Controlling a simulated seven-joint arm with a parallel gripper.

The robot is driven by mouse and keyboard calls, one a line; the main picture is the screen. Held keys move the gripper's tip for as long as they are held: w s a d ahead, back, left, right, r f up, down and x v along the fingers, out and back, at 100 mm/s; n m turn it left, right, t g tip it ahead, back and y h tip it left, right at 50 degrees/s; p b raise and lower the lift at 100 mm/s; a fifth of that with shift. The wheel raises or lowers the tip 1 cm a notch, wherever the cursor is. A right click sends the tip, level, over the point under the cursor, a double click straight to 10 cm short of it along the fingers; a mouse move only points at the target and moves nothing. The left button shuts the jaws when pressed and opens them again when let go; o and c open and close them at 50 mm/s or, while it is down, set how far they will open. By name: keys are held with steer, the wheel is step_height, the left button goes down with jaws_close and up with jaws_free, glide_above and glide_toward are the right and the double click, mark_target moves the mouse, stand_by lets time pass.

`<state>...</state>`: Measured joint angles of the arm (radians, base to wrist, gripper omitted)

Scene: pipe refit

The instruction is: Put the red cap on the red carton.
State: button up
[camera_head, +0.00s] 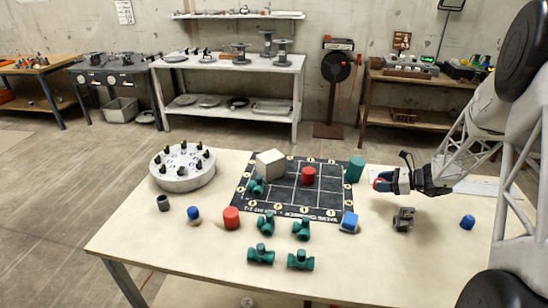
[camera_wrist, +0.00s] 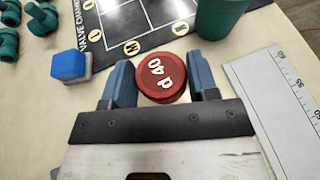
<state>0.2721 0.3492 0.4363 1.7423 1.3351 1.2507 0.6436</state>
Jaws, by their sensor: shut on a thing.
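A round red cap (camera_wrist: 160,78) marked "d 40" sits between the two blue fingers of my gripper (camera_wrist: 158,84) in the wrist view. My gripper (camera_head: 380,181) is shut on it and shows above the table, right of the black mat, in the head view. I see no box-shaped red carton. One red cylinder-like piece (camera_head: 308,176) stands on the mat, and another red piece (camera_head: 231,218) stands on the table in front of the mat. I cannot tell which of them is the carton.
A green cylinder (camera_head: 355,169) stands at the right of the black mat (camera_head: 330,205). A cream box (camera_head: 270,164) is on the mat's back left. A blue-topped piece (camera_head: 349,222) is at its front right. Green fittings (camera_head: 300,260) lie in front. A round grey rack (camera_head: 183,178) stands left.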

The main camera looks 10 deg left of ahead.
steer(key=s+a+r, duration=0.2)
steer(key=a+r, duration=0.1)
steer(key=a, duration=0.9)
steer(key=s+a+r+m+t, duration=0.1)
steer(key=s+a+r, duration=0.1)
steer(key=a, duration=1)
steer(key=s+a+r, duration=0.2)
steer(key=a+r, duration=0.2)
steer(key=a, duration=0.8)
steer(key=shift+s+a+m+t, duration=0.15)
steer(key=shift+s+m+t, duration=0.15)
steer(key=shift+s, duration=0.1)
glide_above(272, 156)
steer(key=shift+s+f, duration=0.15)
steer(key=shift+f, duration=0.6)
steer(key=shift+f, duration=0.1)
steer(key=shift+f, duration=1.7)
steer(key=shift+f, duration=0.1)
steer(key=o, duration=0.9)
